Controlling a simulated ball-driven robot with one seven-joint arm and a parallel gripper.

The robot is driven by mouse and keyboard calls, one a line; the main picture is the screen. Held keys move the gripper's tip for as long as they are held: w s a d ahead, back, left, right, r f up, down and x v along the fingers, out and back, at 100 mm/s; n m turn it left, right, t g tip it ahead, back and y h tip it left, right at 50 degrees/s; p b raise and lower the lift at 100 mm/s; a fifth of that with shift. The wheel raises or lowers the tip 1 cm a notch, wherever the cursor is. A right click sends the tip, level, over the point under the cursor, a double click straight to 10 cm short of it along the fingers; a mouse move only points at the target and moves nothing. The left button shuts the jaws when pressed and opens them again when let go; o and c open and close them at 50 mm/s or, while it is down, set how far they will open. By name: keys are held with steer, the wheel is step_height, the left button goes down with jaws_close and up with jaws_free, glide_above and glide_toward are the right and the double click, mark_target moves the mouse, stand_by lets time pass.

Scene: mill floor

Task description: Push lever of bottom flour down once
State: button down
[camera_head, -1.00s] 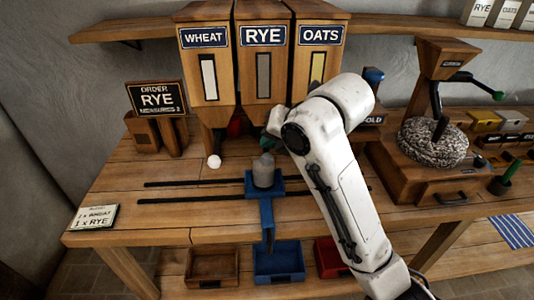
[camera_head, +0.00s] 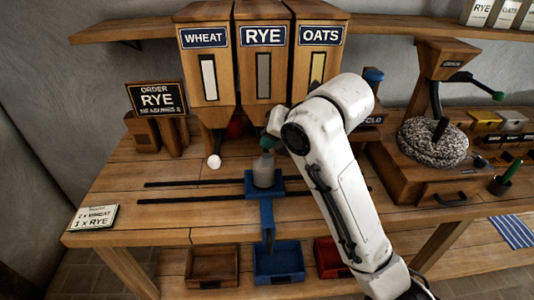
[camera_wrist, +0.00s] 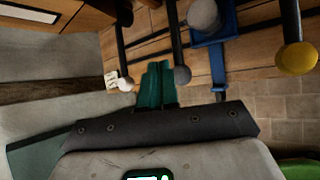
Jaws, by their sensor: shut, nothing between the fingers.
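Three wooden flour hoppers labelled WHEAT (camera_head: 188,70), RYE (camera_head: 246,70) and OATS (camera_head: 300,85) stand at the back of the bench. In the wrist view their dark levers end in a white knob (camera_wrist: 126,84), a grey knob (camera_wrist: 182,74) and a yellow knob (camera_wrist: 297,60). The white knob also shows in the head view (camera_head: 214,161), below WHEAT. A small note (camera_head: 93,217) reads 2 x WHEAT, 1 x RYE, with RYE at the bottom. My gripper (camera_wrist: 153,80) is shut and empty, with green fingers appearing between the white and grey knobs. I see no contact. My arm partly hides the hoppers' lower parts.
A grey container (camera_head: 264,172) sits on a blue sled (camera_head: 267,204) on dark rails below RYE. An order sign (camera_head: 157,98) reads RYE. A mill (camera_head: 432,135) stands right. Brown (camera_head: 212,282), blue (camera_head: 278,279) and red bins are below.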

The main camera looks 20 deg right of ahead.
mark_target(272, 160)
stand_by(0.4)
steer(key=shift+f+b, duration=0.3)
steer(key=shift+f, duration=0.1)
steer(key=shift+f+b, duration=1.95)
steer(key=shift+f, duration=0.65)
stand_by(2.4)
steer(key=shift+r, duration=0.2)
stand_by(0.4)
steer(key=shift+r+p, duration=2.3)
steer(key=shift+r, duration=0.55)
steer(key=shift+r, duration=0.15)
